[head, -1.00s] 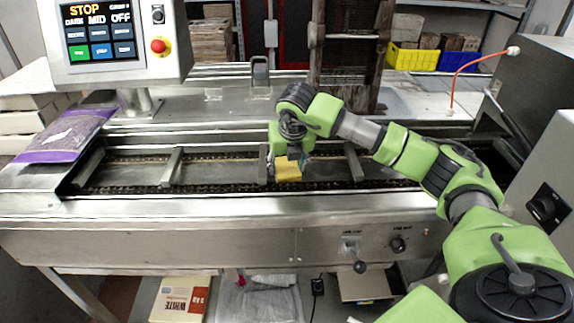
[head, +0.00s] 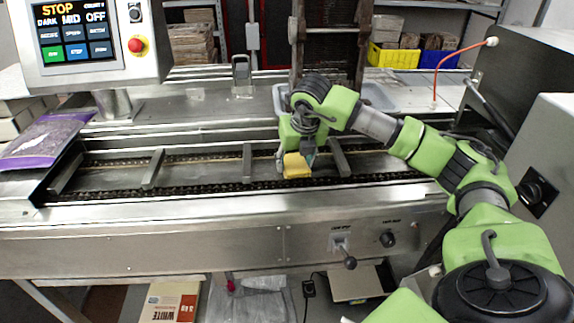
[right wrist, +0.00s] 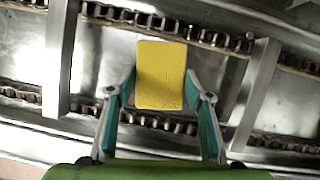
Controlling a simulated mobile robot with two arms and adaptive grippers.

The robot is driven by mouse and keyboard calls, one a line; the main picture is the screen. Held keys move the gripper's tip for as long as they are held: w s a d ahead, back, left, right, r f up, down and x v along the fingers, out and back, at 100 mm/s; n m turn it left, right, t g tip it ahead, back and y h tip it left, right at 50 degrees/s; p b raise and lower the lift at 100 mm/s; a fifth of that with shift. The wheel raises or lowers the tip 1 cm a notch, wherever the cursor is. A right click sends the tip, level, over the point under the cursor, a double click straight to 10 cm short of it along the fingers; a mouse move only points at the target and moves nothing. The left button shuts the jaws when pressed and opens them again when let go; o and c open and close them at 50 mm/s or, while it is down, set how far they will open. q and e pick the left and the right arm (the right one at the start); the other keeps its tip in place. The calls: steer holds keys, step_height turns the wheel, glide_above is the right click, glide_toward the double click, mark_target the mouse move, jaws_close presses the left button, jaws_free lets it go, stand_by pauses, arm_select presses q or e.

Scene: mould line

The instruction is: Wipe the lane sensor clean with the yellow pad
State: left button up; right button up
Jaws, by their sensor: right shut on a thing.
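The yellow pad (head: 297,167) is in my right gripper (head: 296,156), over the conveyor lane (head: 205,171) between two crossbars. In the right wrist view the pad (right wrist: 162,76) sits between the two fingertips of the right gripper (right wrist: 161,78), which press on its side edges. Its flat face is toward the camera. I cannot tell whether its far end touches the lane. A small upright metal bracket (head: 241,76) stands on the ledge behind the lane; I cannot tell whether it is the lane sensor. My left gripper is not in view.
A control panel (head: 90,45) with a red stop button (head: 136,45) stands at the back left. A dark grey machine housing (head: 535,65) stands at the right. A wooden rack (head: 331,45) rises behind my right gripper.

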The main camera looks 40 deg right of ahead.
mark_target(271, 170)
steer(key=shift+s+d+f, duration=0.1)
steer(key=shift+s+d, duration=0.2)
steer(key=shift+d, duration=0.05)
steer(key=shift+w+a, duration=0.55)
steer(key=shift+a, duration=0.35)
steer(key=shift+w+a, duration=0.45)
steer(key=shift+a, duration=0.25)
steer(key=shift+w+a, duration=0.45)
steer(key=shift+a, duration=0.3)
steer(key=shift+w+a, duration=0.45)
steer(key=shift+a, duration=0.25)
steer(key=shift+r+p, duration=1.8)
steer(key=shift+r, duration=1.25)
steer(key=shift+r, duration=0.1)
steer(key=shift+r+p, duration=0.85)
steer(key=shift+r, duration=0.65)
